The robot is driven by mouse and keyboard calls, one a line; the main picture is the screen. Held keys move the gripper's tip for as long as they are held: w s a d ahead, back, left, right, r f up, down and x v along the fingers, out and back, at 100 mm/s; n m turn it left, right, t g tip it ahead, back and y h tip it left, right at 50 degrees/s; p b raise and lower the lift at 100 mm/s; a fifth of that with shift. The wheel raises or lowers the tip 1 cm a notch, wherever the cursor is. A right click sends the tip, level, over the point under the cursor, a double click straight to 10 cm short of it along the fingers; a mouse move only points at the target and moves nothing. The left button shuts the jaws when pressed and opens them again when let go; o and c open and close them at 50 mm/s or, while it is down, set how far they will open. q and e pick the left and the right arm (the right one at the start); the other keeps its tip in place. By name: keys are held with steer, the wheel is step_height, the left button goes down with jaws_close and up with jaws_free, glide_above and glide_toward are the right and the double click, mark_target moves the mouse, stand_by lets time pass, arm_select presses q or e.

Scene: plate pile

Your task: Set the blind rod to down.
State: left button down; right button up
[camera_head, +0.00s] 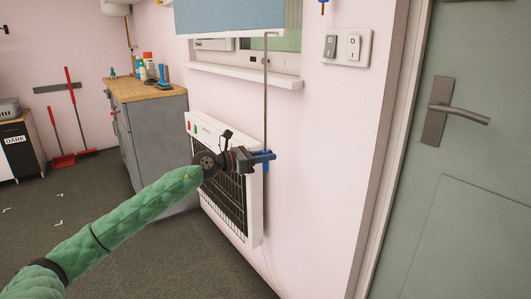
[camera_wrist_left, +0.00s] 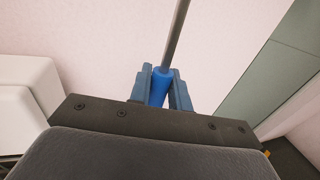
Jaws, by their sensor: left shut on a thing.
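The blind rod (camera_head: 265,95) is a thin grey rod that hangs straight down from the bottom of the blue blind (camera_head: 238,16) at the window. Its lower end has a blue handle (camera_wrist_left: 160,88), which shows between the fingers in the left wrist view. My left gripper (camera_head: 262,157) is shut on this handle, in front of the heater. In the left wrist view the left gripper's two blue fingers (camera_wrist_left: 160,90) press on both sides of the handle. The blind covers the upper part of the window, with glass showing below it. My right gripper is not in view.
A white heater (camera_head: 254,215) stands against the wall just behind my left gripper. A window sill (camera_head: 243,75) juts out above it. A switch plate (camera_head: 364,46) and a grey-green door (camera_head: 470,180) are to the right. A wooden-topped cabinet (camera_head: 150,130) stands at left.

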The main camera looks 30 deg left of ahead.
arm_select(q)
steer(key=shift+f, duration=0.5)
steer(key=shift+d+f, duration=0.1)
steer(key=c, duration=1.4)
jaws_free()
steer(key=shift+o, duration=0.2)
steer(key=shift+s+a, duration=0.1)
steer(key=shift+a, duration=0.1)
steer(key=v, duration=0.7)
steer(key=shift+s+a, duration=0.15)
steer(key=shift+s, duration=0.05)
